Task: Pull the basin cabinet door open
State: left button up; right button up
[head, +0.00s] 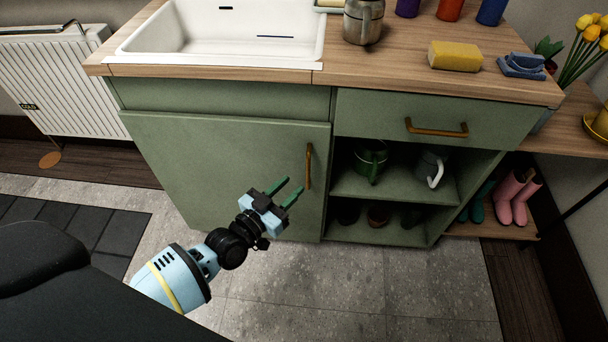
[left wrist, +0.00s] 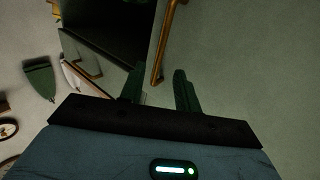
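The basin cabinet door (head: 225,170) is a plain sage-green panel below the white basin, and it looks shut. Its handle (head: 309,166) is an upright brass bar near the door's right edge. My left gripper (head: 294,186) is in front of the door, just left of the handle's lower part, with its two green fingers apart and nothing between them. In the left wrist view, the handle (left wrist: 167,42) lies beyond the fingers (left wrist: 158,78), its lower end lined up with the gap. I see no contact with it. My right gripper is not in view.
A drawer with a brass handle (head: 436,128) and open shelves (head: 395,187) with mugs are right of the door. The countertop (head: 400,62) above holds a metal jug (head: 363,20) and a yellow sponge (head: 455,56). A white radiator (head: 58,82) stands left. The tiled floor (head: 300,280) before the door is clear.

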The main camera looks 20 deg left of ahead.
aim_at(307, 172)
pick_arm(q)
jog(key=shift+b+x, duration=0.6)
jog(key=shift+x, duration=2.4)
grip_shut()
